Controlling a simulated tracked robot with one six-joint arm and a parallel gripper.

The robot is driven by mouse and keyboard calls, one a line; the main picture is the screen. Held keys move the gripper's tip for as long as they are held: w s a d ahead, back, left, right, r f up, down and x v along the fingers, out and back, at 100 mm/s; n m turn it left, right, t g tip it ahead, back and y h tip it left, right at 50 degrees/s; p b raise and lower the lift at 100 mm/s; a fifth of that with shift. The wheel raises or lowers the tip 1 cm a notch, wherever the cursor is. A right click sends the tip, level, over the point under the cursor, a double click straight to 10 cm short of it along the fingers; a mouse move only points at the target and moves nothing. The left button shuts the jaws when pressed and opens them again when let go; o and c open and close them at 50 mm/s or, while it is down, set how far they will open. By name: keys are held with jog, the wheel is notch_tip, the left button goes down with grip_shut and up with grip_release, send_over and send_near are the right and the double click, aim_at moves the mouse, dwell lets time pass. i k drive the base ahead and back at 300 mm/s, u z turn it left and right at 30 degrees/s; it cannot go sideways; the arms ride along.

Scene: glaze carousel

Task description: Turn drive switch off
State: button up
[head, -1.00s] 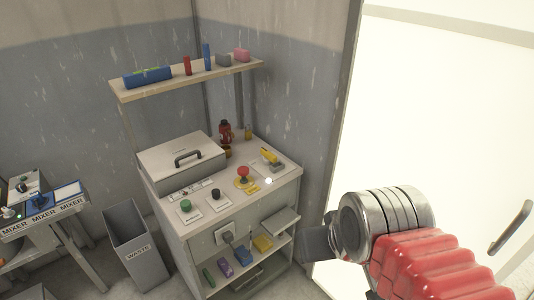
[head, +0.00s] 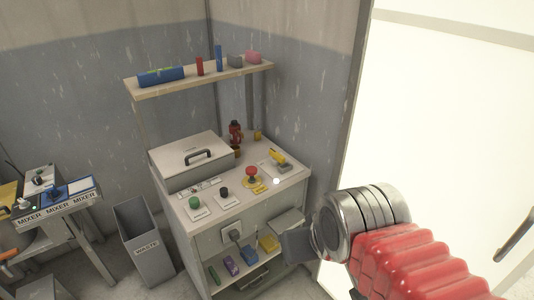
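A grey control cabinet (head: 190,240) carries several controls on its top. They are a green button (head: 194,203), a black knob (head: 224,193), a red mushroom button (head: 252,171) on a yellow base and a yellow lever (head: 279,157) on a plate. Their small labels cannot be read, so I cannot tell which is the drive switch. My gripper (head: 298,244) appears in front of the cabinet's right side, apart from the controls in the picture. Its fingers are dark and seen from behind, and their opening is hidden.
A lidded box (head: 190,153) and a red bottle (head: 236,132) stand on the cabinet. A shelf (head: 200,82) with several items hangs above. A waste bin (head: 146,245) and a mixer table (head: 70,206) are at the left. A bright panel (head: 450,120) fills the right.

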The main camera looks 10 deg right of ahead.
aim_at(278, 159)
jog(key=i, duration=1)
jog(key=u, duration=0.05)
